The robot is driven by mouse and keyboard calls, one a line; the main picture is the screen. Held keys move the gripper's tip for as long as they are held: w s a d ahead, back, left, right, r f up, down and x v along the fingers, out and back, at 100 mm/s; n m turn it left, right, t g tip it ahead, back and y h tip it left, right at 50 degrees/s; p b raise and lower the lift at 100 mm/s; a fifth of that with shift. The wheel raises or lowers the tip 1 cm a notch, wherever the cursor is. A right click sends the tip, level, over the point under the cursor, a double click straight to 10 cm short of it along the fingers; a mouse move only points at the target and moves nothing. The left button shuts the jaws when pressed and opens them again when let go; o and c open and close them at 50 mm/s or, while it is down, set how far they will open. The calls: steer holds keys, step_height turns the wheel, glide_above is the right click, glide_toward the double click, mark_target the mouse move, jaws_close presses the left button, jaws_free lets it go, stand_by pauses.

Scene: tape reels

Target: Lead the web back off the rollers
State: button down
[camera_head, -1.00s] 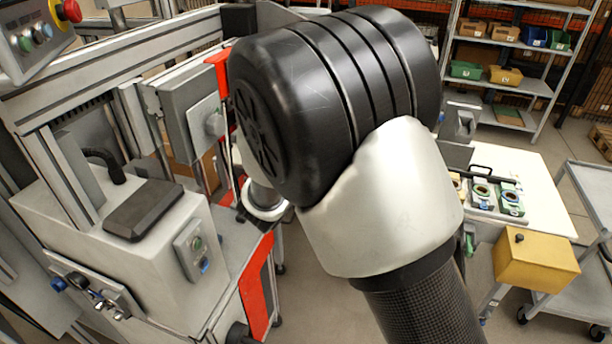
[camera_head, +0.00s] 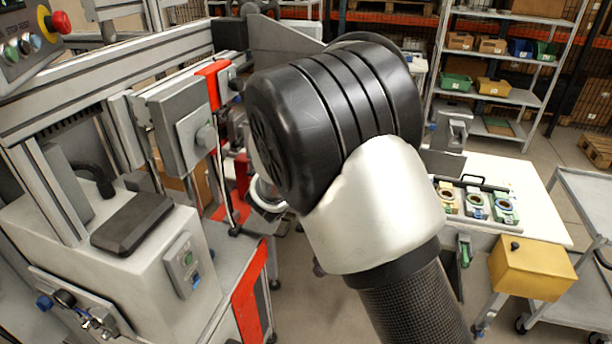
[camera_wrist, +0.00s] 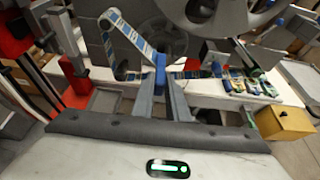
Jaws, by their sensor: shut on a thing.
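The web (camera_wrist: 133,36) is a narrow strip with blue and white printed patches, seen in the wrist view. It wraps a roller (camera_wrist: 112,16) at the top and slants down to the right towards my gripper (camera_wrist: 160,66). My gripper's grey fingers converge on a blue piece at the strip's lower end and are shut there. A further printed stretch (camera_wrist: 190,74) runs level behind the fingers. Where the two stretches join is hidden. A large grey reel (camera_wrist: 235,14) is at the top. In the head view my arm hides the gripper and the web.
The machine frame with red guards (camera_head: 250,290) stands left. A grey box with a knob (camera_head: 185,125) juts from it. At right are a white table (camera_head: 535,185) with several small labelled units, a yellow box (camera_head: 532,268) and a grey cart (camera_head: 590,205). Shelving stands behind.

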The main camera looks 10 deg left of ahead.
steer(key=w+d+f, duration=0.1)
steer(key=w, duration=1)
steer(key=shift+w, duration=0.3)
stand_by(0.7)
